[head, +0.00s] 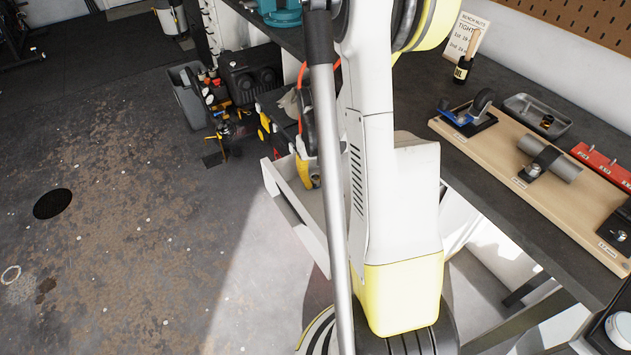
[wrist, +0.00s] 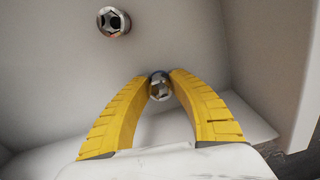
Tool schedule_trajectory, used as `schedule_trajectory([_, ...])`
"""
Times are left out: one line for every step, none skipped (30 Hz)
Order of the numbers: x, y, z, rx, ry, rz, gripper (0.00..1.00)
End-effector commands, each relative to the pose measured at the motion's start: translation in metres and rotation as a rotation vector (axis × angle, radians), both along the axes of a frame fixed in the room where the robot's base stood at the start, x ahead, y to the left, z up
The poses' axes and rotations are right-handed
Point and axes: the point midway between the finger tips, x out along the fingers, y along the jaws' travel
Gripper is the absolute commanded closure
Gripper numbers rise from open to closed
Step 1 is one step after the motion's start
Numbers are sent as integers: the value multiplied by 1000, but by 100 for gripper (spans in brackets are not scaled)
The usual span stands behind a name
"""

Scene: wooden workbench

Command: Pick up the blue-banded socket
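In the wrist view, a small metal socket (wrist: 160,90) sits between the tips of my gripper's yellow fingers (wrist: 159,80). It has a bluish tint along its upper edge, and its open end faces the camera. Both fingertips appear to touch its sides, with no clear gap. A second metal socket (wrist: 113,22), with a dark opening and a reddish tint, stands apart, farther up and left. In the head view my gripper (head: 309,172) is down in the open white drawer, partly hidden by my arm.
The white drawer (head: 300,219) has raised walls close around my gripper. To its right, the dark workbench (head: 487,212) carries a wooden board (head: 503,165) with fixtures and a grey tray (head: 537,117). A grey bin (head: 188,95) and clutter stand behind the drawer. The floor at left is open.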

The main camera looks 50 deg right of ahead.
Motion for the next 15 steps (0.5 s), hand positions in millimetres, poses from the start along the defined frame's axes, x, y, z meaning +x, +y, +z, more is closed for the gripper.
schedule_trajectory([0, 0, 0, 0, 0, 0, 100])
schedule_trajectory([0, 0, 0, 0, 0, 0, 100])
schedule_trajectory([0, 0, 0, 0, 0, 0, 100])
schedule_trajectory([0, 0, 0, 0, 0, 0, 100])
schedule_trajectory([0, 0, 0, 0, 0, 0, 100])
schedule_trajectory([0, 0, 0, 0, 0, 0, 100])
schedule_trajectory([0, 0, 0, 0, 0, 0, 100])
schedule_trajectory([0, 0, 0, 0, 0, 0, 100])
schedule_trajectory([0, 0, 0, 0, 0, 0, 100])
schedule_trajectory([0, 0, 0, 0, 0, 0, 100])
schedule_trajectory([0, 0, 0, 0, 0, 0, 100])
schedule_trajectory([0, 0, 0, 0, 0, 0, 100])
schedule_trajectory([0, 0, 1, 0, 1, 0, 100])
schedule_trajectory([0, 0, 1, 0, 1, 0, 100])
schedule_trajectory([0, 0, 3, 0, 1, 0, 100])
